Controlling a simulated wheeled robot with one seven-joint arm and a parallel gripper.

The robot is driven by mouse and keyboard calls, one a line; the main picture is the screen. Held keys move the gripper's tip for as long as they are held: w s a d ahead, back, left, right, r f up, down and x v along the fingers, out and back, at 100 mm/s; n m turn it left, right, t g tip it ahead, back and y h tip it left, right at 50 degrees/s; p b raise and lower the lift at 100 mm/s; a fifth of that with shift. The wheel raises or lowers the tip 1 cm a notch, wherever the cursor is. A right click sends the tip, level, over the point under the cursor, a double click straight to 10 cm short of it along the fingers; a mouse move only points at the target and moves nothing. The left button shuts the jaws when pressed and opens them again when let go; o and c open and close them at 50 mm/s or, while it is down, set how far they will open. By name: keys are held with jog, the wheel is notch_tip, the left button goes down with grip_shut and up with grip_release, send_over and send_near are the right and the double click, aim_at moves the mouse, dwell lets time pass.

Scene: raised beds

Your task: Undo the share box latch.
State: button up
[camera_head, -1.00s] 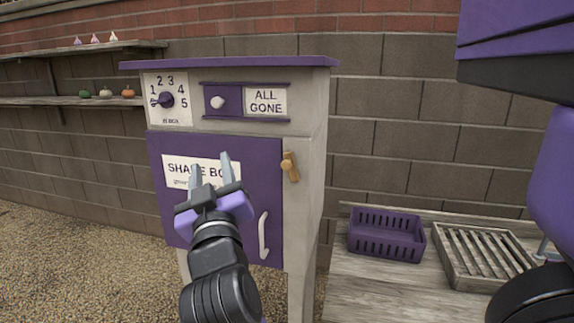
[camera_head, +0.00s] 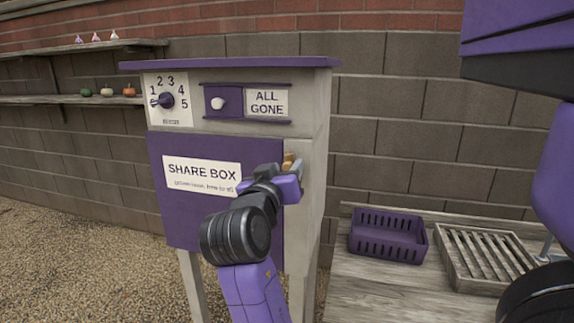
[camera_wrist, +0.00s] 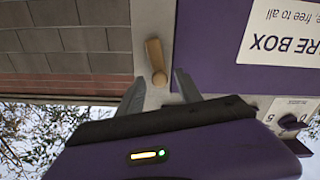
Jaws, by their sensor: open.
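The share box (camera_head: 312,140) is a grey cabinet on legs with a purple door (camera_head: 178,215) marked "SHARE BOX". Its latch, a small wooden turn-piece (camera_head: 288,158), sits on the frame at the door's right edge and is partly hidden by my gripper. In the wrist view, which is upside down, the latch (camera_wrist: 155,58) looks nearly upright, slightly tilted. My gripper (camera_head: 294,170) is at the latch. In the wrist view my gripper (camera_wrist: 158,86) is open, with the latch's end near the gap between the fingertips; contact cannot be told. My arm hides the door handle.
Above the door are a number dial (camera_head: 166,100) and a purple slider with a white knob (camera_head: 218,103) by an "ALL GONE" sign. A purple basket (camera_head: 387,250) and a slatted wooden tray (camera_head: 480,255) stand on a bench to the right. A block wall is behind.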

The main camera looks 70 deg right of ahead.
jog(key=shift+d, duration=0.85)
grip_shut()
jog(key=shift+s+f+m+b, duration=0.2)
jog(key=shift+s+m+b, duration=0.1)
jog(key=shift+m+b, duration=0.75)
jog(key=shift+s+r+m+b, duration=0.2)
jog(key=shift+m+b, duration=0.25)
grip_release()
